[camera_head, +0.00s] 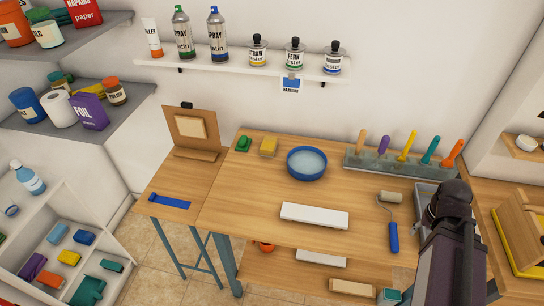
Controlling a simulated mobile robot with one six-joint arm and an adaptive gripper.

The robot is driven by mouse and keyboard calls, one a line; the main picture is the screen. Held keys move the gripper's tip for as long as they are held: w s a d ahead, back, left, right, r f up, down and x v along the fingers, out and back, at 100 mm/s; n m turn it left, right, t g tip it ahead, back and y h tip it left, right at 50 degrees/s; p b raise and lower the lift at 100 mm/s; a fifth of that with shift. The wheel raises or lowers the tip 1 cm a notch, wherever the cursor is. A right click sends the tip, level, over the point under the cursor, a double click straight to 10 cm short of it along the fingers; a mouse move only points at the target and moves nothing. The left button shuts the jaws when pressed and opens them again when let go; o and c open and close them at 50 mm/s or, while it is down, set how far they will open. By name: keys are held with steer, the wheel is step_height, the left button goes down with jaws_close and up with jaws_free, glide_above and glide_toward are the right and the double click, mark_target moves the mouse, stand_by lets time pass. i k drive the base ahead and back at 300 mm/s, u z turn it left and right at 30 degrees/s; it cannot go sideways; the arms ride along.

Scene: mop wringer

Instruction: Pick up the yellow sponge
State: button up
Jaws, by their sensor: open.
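A yellow sponge-like block (268,146) lies on the wooden table (240,205) near its back edge, between a small green block (244,144) and a round blue basin (307,163). It appears to rest flat, and nothing covers it. Another small yellow block (69,257) lies in the white cubby shelf at lower left; I cannot tell what it is. My dark arm rises at the lower right, over the table's right side and well away from the yellow block. My gripper's fingers do not show in this view.
A white slab (314,216) and a paint roller (390,215) lie on the table. A rack (398,163) of several coloured-handled tools stands at the back right. A wall shelf (240,58) with bottles hangs above.

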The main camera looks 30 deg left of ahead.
mark_target(270, 143)
steer(key=z, duration=0.05)
steer(key=k, duration=1.25)
steer(key=u, duration=0.6)
steer(key=i, duration=1.45)
steer(key=u, duration=0.05)
